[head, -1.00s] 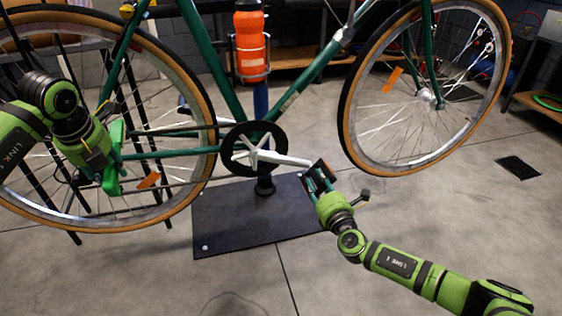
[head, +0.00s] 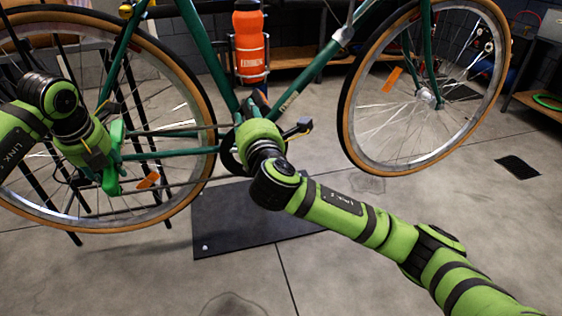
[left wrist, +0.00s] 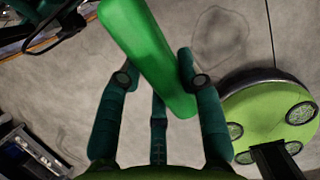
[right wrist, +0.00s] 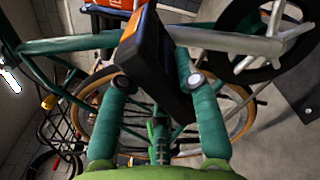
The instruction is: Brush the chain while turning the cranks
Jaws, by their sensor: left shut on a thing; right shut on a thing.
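The green bicycle's chainring (head: 228,158) is mostly hidden behind my right arm in the head view. It and a silver crank (right wrist: 262,48) show at the upper right of the right wrist view. My right gripper (right wrist: 158,82) is shut on a black pedal with orange edges (right wrist: 155,48), held above the chainring's centre. The chain (head: 178,129) runs left from the chainring to the rear wheel; its links are too small to tell. My left gripper (head: 108,153) is shut on a green brush (head: 112,182) beside the rear hub area. The brush crosses the left wrist view (left wrist: 148,50); its bristles are hidden.
The rear wheel (head: 208,95) and front wheel (head: 347,130) flank the frame. A stand with a dark base plate (head: 235,235) stands below. An orange bottle (head: 249,45) sits above my right gripper. The floor (head: 350,270) in front is mostly clear.

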